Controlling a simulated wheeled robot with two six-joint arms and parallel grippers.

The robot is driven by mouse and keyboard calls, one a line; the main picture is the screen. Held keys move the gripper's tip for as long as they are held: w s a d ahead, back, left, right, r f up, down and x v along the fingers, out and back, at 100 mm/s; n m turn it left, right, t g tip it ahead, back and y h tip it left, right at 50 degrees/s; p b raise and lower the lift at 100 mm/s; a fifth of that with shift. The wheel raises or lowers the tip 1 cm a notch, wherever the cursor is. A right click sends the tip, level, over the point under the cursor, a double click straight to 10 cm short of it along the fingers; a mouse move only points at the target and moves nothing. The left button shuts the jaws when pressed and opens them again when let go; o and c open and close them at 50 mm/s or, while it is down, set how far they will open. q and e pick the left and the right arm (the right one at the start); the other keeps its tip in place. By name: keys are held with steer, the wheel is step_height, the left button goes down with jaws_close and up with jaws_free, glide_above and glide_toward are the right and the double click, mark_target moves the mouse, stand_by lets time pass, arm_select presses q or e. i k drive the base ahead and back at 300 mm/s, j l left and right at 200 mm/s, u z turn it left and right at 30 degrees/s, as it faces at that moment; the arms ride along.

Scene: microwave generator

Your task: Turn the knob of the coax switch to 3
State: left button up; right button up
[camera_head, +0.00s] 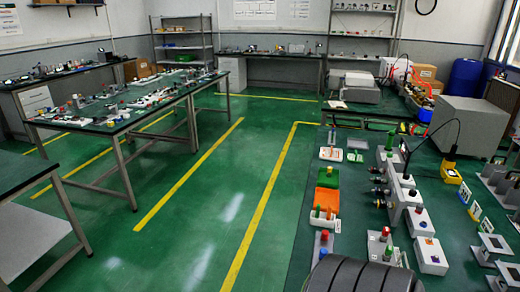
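I cannot tell which device is the coax switch, and no number 3 can be read at this size. Several small units with coloured knobs stand on the green bench at the lower right. A grey-white box with a red and blue top (420,222) stands on its right part. A white box with an orange part on top (431,257) is in front of it. A grey unit with a red knob (380,247) is to the left, and another unit with a red top (323,245) is further left. Neither of my grippers is in view.
A long green table (150,95) with small parts stands at the left, with a green bench corner (25,172) nearer. Open green floor with yellow lines (262,200) lies between the tables. A black ribbed curved object (362,275) covers part of the right bench's front.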

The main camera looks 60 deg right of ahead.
mark_target(413, 193)
steer(key=i+j, duration=0.15)
steer(key=i, duration=0.2)
steer(key=i+j+z, duration=0.1)
steer(key=i, duration=0.3)
steer(key=i+j, duration=0.15)
steer(key=i, duration=0.2)
steer(key=i+l+z, duration=0.25)
steer(key=z, duration=0.25)
steer(key=i+l+z, duration=0.1)
steer(key=i+z, duration=0.6)
steer(key=z, duration=0.25)
steer(key=i+j+z, duration=0.15)
steer(key=i+z, duration=0.3)
steer(key=i+l, duration=0.15)
steer(key=i, duration=0.65)
steer(key=i+l, duration=0.1)
steer(key=i, duration=0.7)
steer(key=i+j+z, duration=0.15)
steer(key=i, duration=0.25)
steer(key=i+j+z, duration=0.15)
steer(key=i, duration=0.2)
steer(key=i+j+z, duration=0.15)
steer(key=i, duration=0.25)
steer(key=z, duration=1.9)
